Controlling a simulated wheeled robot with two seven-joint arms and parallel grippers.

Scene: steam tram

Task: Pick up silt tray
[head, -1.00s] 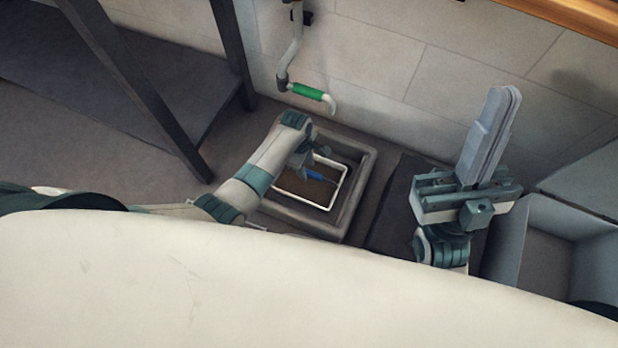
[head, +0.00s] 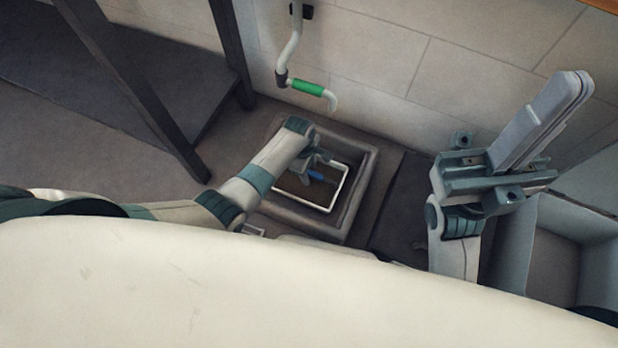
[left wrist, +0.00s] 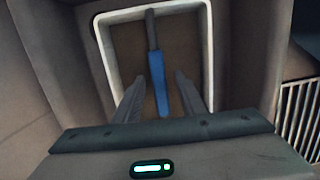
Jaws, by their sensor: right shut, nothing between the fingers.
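The silt tray has a white rim (head: 344,186) and a brown inside, and sits within a square grey basin (head: 357,205). Its rim also shows in the left wrist view (left wrist: 104,38). A bar with a blue grip (head: 316,175) runs over the tray; the blue part shows in the left wrist view (left wrist: 158,82). My left gripper (head: 322,164) is above the tray. In the left wrist view its fingers (left wrist: 159,88) are open, one on each side of the blue grip, with gaps visible. My right gripper (head: 574,84) is shut and empty, away to the right.
A pipe with a green grip (head: 307,88) hangs on the tiled wall behind the basin. A dark post (head: 232,55) stands at left. A grey open bin (head: 556,242) is below my right gripper. A slotted grate (left wrist: 300,118) lies right of the basin in the left wrist view.

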